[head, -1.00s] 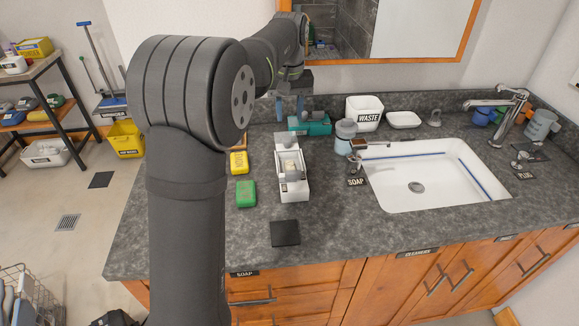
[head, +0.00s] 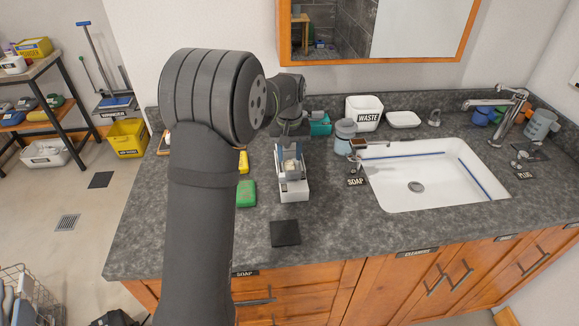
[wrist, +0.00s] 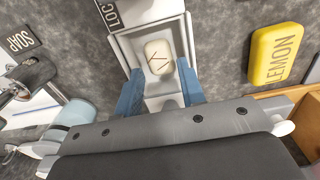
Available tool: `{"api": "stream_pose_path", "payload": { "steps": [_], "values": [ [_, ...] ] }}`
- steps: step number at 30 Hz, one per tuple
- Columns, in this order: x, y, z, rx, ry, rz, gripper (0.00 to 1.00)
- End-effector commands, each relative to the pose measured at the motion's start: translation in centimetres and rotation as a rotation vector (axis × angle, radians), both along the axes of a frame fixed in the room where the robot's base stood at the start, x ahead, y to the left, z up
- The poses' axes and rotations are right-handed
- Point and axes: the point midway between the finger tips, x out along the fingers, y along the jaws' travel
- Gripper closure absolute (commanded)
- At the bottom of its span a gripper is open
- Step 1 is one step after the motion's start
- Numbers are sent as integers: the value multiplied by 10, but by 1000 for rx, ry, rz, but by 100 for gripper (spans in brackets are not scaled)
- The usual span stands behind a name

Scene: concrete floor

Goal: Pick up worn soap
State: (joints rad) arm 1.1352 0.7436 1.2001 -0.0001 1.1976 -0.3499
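The worn soap (wrist: 158,57) is a small cream bar with dark reddish cracks. It lies in a white tray-like holder (wrist: 178,28), which stands on the counter in the head view (head: 294,190). My gripper (wrist: 161,78) is open, with one blue finger on each side of the holder's near part, just short of the soap in the wrist view. In the head view my gripper (head: 289,160) is low over the back of the holder, and the soap is partly hidden between the fingers. I cannot tell whether the fingers touch the holder.
A yellow lemon soap (wrist: 276,55) and a green bar (head: 246,194) lie left of the holder in the head view. A teal box (head: 320,125) stands behind. A grey-blue jar (head: 345,136) and the sink (head: 430,185) are to the right. A dark square (head: 285,233) lies in front.

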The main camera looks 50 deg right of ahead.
Motion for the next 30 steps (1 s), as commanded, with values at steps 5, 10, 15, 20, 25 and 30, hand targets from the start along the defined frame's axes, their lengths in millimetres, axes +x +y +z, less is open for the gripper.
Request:
{"api": "stream_pose_path", "payload": {
  "steps": [5, 10, 15, 20, 25, 30],
  "values": [
    [-1, 0, -26, 1, 2, -1, 64],
    [-1, 0, -32, -1, 1, -1, 64],
    [-1, 0, -31, -1, 1, -1, 70],
    [-1, 0, -31, -1, 1, -1, 92],
    [-1, 0, -31, -1, 1, -1, 92],
    [0, 0, -25, -2, 1, -1, 92]
  ]
}}
